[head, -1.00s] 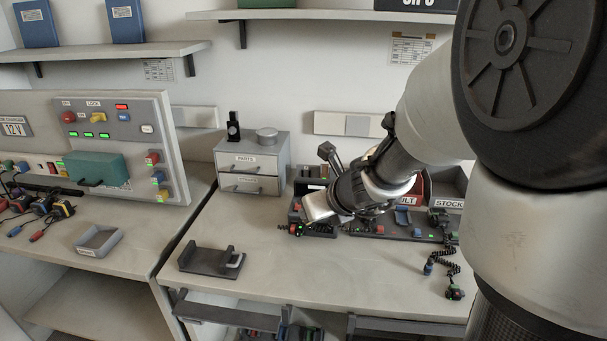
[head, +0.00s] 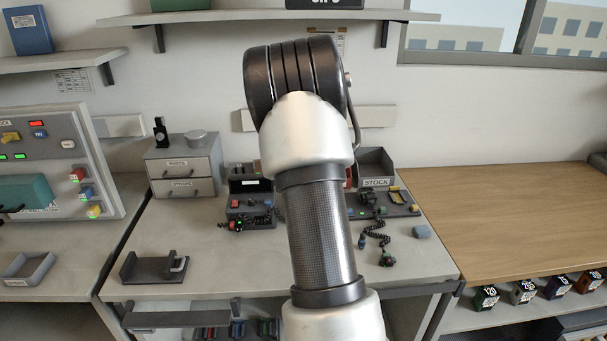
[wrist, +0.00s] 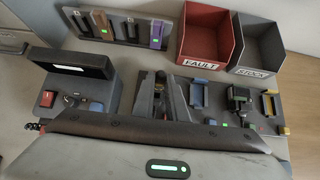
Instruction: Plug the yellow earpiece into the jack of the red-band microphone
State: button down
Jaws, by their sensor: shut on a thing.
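In the wrist view my gripper (wrist: 163,95) points at the rack on the bench and is shut on a small dark thing (wrist: 161,77) between its fingers. I cannot tell what that thing is. In the head view my arm hides the gripper. Another dark piece with a coiled cord (head: 238,223) is at the left unit. Small yellow parts show at the rack's right end (wrist: 284,130). I cannot pick out the yellow earpiece for certain.
A red FAULT bin (wrist: 209,40) and a grey STOCK bin (wrist: 262,48) stand behind the rack (wrist: 245,122). A black-topped unit with a red button (wrist: 47,98) is at left. A drawer box (head: 184,166) and dark holder (head: 153,268) are further left. Bench front is partly clear.

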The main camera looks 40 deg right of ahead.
jog(key=shift+d, duration=0.2)
jog(key=shift+a+f, duration=0.1)
jog(key=shift+s+f+b, duration=0.1)
jog(key=shift+f+b, duration=0.15)
jog(key=shift+b, duration=0.2)
notch_tip(320, 180, down, 4)
jog(key=b, duration=0.4)
jog(key=shift+f+b, duration=0.75)
jog(key=shift+b, duration=0.05)
dwell(2.0)
jog(key=c, duration=1.7)
grip_release()
jog(key=shift+r, duration=0.1)
